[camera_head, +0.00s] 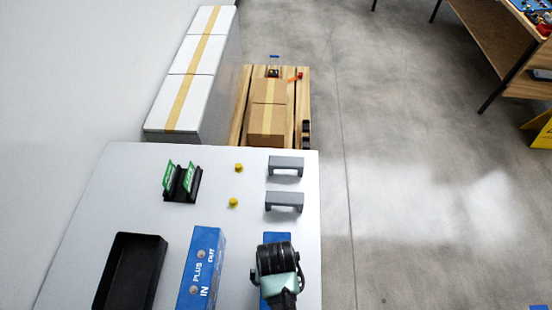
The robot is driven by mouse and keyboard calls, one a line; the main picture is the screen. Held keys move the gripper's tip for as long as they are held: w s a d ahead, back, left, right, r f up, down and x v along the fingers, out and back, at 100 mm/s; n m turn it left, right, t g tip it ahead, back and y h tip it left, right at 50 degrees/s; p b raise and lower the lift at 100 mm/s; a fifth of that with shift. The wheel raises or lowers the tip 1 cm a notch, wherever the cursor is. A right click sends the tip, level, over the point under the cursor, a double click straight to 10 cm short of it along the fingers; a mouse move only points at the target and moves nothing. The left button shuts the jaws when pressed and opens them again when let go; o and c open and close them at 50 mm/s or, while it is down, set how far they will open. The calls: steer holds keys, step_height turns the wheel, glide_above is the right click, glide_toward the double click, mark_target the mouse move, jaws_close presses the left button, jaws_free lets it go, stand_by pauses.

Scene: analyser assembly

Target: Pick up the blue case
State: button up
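A blue item (277,237) lies near the right edge of the white table, mostly hidden under my arm's end. My gripper (277,262) is above it, seen from above and behind. Its fingers are hidden, so I cannot tell whether it is open or touches the blue item. I cannot tell for sure which blue thing is the case.
On the white table (130,195) are a black tray (131,272), a black holder (182,187) with green boards, two yellow knobs (239,168) and two grey brackets (286,162). Beyond stands a pallet with cardboard boxes (267,112). Open floor lies right.

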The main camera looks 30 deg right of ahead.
steer(key=shift+f, duration=0.1)
jaws_close()
stand_by(0.5)
